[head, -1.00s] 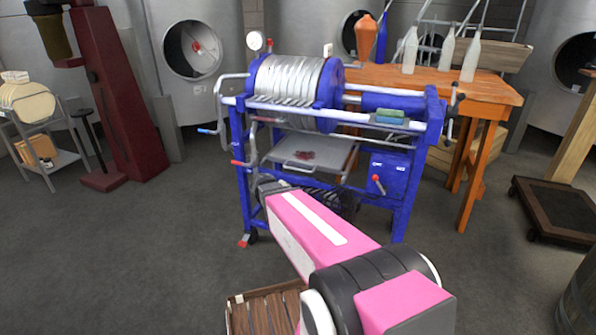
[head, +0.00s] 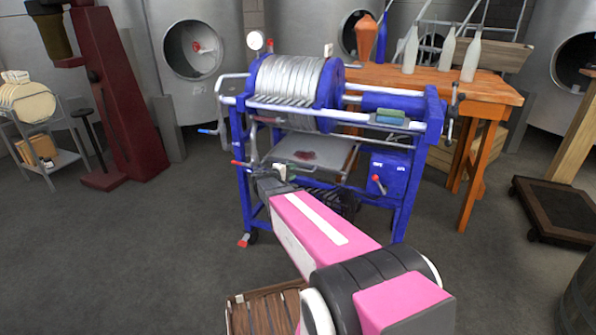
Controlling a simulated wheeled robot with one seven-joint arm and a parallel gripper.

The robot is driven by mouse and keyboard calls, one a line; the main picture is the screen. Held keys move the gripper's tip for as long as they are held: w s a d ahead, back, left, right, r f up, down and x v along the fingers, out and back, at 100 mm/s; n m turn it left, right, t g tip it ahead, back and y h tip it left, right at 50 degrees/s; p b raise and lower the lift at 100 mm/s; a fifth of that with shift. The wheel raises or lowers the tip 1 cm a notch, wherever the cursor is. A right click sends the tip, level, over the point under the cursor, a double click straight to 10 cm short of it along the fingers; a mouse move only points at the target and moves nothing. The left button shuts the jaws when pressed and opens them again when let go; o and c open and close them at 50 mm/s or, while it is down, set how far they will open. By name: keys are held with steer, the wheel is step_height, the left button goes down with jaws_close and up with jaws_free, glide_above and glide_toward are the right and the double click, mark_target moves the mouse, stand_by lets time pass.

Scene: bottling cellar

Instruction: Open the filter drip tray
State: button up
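The filter drip tray (head: 325,152) is a flat grey metal tray with a dark red stain. It sits under the plate pack of the blue filter press (head: 393,175). My gripper (head: 284,169) is at the tray's front left edge, where the tray's front handle is now mostly covered. I cannot tell whether the fingers touch the handle or are closed around it. My pink arm comes up from the bottom right of the picture.
A blue-handled lever and a red-handled lever (head: 240,164) stick out left of the press. Blue legs frame the tray. A wooden slatted crate (head: 262,310) lies at the bottom. An orange table (head: 420,78) with bottles stands behind right.

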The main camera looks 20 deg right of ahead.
mark_target(298, 169)
steer(key=shift+x, duration=2.05)
